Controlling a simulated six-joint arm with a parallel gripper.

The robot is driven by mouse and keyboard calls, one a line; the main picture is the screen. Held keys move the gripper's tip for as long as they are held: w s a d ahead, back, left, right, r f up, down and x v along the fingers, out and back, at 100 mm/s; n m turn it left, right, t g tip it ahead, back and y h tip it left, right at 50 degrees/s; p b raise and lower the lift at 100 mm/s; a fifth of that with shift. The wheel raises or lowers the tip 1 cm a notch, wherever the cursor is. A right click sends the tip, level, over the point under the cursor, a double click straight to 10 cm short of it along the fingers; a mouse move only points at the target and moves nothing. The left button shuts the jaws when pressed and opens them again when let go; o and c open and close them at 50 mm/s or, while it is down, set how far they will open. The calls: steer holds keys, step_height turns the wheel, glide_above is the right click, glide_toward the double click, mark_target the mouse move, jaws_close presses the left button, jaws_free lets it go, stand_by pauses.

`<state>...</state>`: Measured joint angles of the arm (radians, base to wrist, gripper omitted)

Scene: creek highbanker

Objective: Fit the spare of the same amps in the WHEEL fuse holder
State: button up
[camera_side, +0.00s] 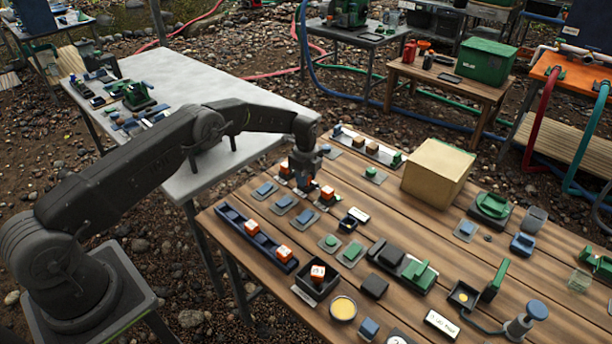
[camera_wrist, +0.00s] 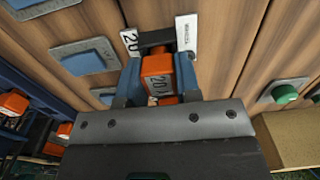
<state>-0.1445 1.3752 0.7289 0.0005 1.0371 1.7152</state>
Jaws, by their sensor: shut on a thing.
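My gripper (camera_side: 304,178) is shut on an orange fuse (camera_wrist: 158,78) marked 20, held between its blue fingers (camera_wrist: 158,82). Just beyond the fuse in the wrist view is a dark holder (camera_wrist: 156,39) between a white card marked 20 (camera_wrist: 130,42) and a white name card (camera_wrist: 187,33) whose small print I cannot read. I cannot tell whether the fuse touches the holder. In the side view the gripper hides much of this spot. Another orange fuse (camera_side: 327,192) stands just right of the gripper. I cannot make out which holder is WHEEL.
A blue rail (camera_side: 229,216) with orange fuses lies at the table's left edge. A black box (camera_side: 306,289) holds another. Blue pads (camera_side: 283,204) lie between rail and gripper. A cardboard box (camera_side: 437,170) stands right of the gripper. A dark piece with a white label (camera_side: 358,214) lies nearby.

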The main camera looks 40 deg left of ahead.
steer(key=shift+f, duration=0.2)
steer(key=o, duration=1)
steer(key=shift+r, duration=0.1)
steer(key=shift+r, duration=3.65)
